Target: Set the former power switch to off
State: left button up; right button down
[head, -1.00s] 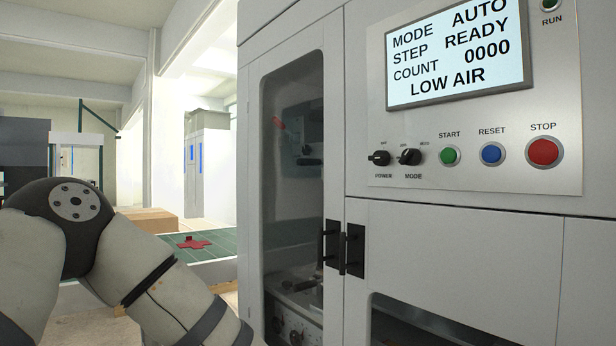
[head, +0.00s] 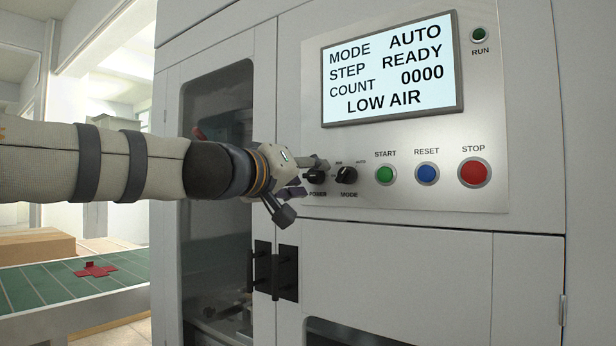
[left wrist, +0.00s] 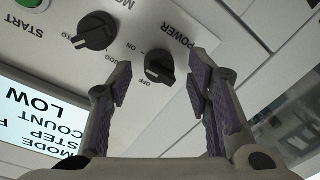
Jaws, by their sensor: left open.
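The black POWER switch (head: 315,176) is a small rotary knob at the lower left of the control panel (head: 480,125), just left of the MODE knob (head: 346,175). My left gripper (head: 304,177) is open in front of the panel at the POWER switch, partly covering the knob and its labels in the head view. In the left wrist view the POWER switch (left wrist: 160,67) shows between the two open purple-padded fingers of the left gripper (left wrist: 160,80), with no clear contact. ON and OFF labels show beside it; its exact setting is hard to tell. My right gripper is out of view.
Green START (head: 385,174), blue RESET (head: 427,173) and red STOP (head: 474,172) buttons sit right of the knobs. The screen (head: 390,70) reads AUTO, READY, LOW AIR. Black door handles (head: 287,272) stick out below. A green conveyor (head: 60,288) stands at the left.

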pick_arm(q)
jog(key=shift+w+d, duration=0.25)
jog(key=shift+w, duration=0.15)
grip_shut()
